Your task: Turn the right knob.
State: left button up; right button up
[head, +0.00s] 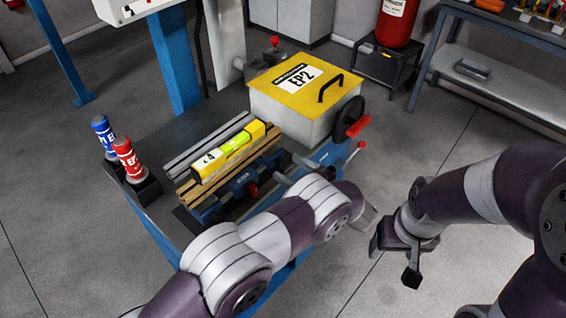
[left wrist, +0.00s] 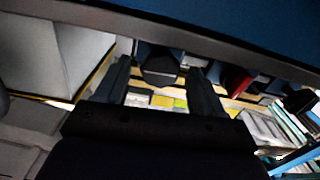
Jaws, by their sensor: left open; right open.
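In the left wrist view my left gripper (left wrist: 164,78) is open, one dark finger on each side of a black faceted knob (left wrist: 160,66). The knob shows in the gap between the fingers; I cannot tell whether they touch it. A second black knob-like piece (left wrist: 299,100) is at the right edge of that view. I cannot tell which of the two is the right knob. In the head view my left arm reaches along the bench's near side, and its fingers are not clearly visible. My right gripper (head: 397,258) is open and empty over the floor, right of the bench.
The blue-edged bench (head: 150,215) carries a yellow-lidded EP2 box (head: 292,108), a black handwheel (head: 347,117) with a red handle, a yellow level (head: 228,150), and blue (head: 104,135) and red (head: 127,158) bottles.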

pick_arm(q)
jog(key=shift+s+d, duration=0.1)
jog(key=shift+d, duration=0.05)
jog(key=c, duration=1)
jog(key=shift+c, duration=0.2)
jog(key=shift+m, duration=0.3)
jog(key=m+b, duration=0.1)
jog(key=m, duration=0.1)
jog(key=shift+m, duration=0.3)
jog(key=shift+m+b, duration=0.4)
jog(key=shift+m, duration=1.4)
jog(key=o, duration=1)
